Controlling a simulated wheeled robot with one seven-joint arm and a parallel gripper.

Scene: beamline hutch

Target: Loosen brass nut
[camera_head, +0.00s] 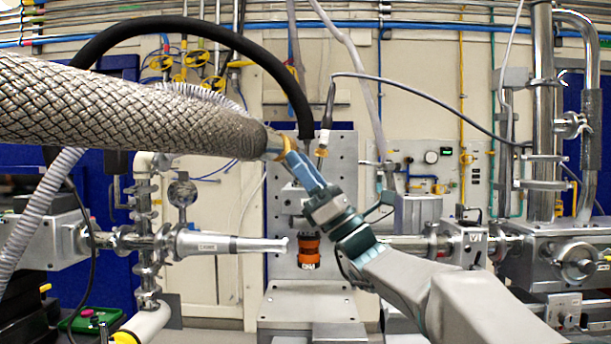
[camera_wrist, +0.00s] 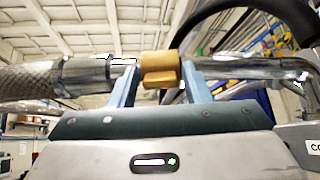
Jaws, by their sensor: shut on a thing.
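The brass nut (camera_wrist: 160,70) sits on a metal tube in the wrist view, between the two blue fingers of my gripper (camera_wrist: 158,82). The fingers are shut on it, one on each side. In the head view, the brass nut (camera_head: 286,148) shows at the right end of the thick braided hose (camera_head: 130,100). My gripper (camera_head: 290,160) reaches up to it from the lower right. The fingers partly hide the nut and the tube there.
A black curved hose (camera_head: 250,48) arches above and behind the nut. A grey nozzle (camera_head: 225,244) points toward an orange part (camera_head: 308,250) below my gripper. A perforated metal plate (camera_head: 345,190) stands behind. Vacuum pipes and a chamber (camera_head: 560,250) fill the right side.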

